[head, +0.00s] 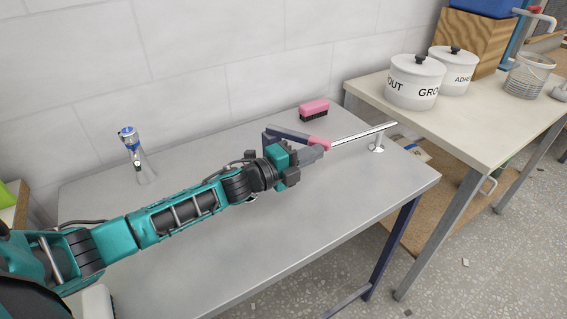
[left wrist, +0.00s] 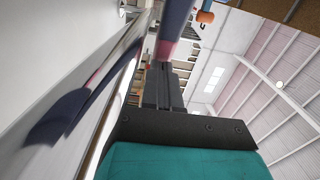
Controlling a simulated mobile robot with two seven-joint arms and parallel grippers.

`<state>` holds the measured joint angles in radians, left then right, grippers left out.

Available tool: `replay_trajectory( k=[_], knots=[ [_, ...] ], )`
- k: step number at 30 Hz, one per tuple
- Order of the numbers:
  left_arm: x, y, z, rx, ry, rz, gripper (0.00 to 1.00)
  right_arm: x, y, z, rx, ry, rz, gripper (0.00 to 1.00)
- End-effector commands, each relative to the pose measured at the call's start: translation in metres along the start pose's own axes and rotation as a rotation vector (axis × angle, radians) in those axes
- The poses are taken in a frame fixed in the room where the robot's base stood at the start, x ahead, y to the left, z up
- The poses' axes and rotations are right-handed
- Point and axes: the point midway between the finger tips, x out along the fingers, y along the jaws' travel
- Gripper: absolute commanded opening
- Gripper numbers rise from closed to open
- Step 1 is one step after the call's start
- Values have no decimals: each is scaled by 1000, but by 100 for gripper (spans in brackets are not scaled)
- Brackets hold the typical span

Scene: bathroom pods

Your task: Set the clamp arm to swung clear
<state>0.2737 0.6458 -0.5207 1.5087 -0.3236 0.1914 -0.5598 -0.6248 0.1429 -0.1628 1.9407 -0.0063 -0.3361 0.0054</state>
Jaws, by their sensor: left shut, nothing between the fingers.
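The clamp arm (head: 362,134) is a silver bar with a pink band and a dark blue end. It lies low over the grey metal bench, its bar reaching right past a small round-footed post (head: 377,146). My left gripper (head: 320,150) is shut and empty, its fingertips close beside the pink band; I cannot tell whether they touch. In the left wrist view the shut dark fingers (left wrist: 160,72) point at the blue and pink part of the clamp arm (left wrist: 174,28), with its reflection in the bench at left. My right gripper is not in view.
A pink brush (head: 314,109) lies at the back of the bench (head: 240,250). The bench front is clear.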

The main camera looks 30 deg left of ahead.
Motion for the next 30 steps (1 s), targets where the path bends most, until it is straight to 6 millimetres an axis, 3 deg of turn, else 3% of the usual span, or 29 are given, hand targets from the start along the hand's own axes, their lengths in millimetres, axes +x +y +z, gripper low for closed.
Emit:
replay_trajectory(
  k=[8, 24, 30],
  knots=[
    [-7, 0, 1, 0, -1, 0, 0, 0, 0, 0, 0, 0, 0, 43],
    [-94, 2, 0, -1, -1, 4, 0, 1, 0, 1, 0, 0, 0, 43],
    [-117, 1, 0, -2, 0, 2, 0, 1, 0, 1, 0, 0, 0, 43]
  ],
)
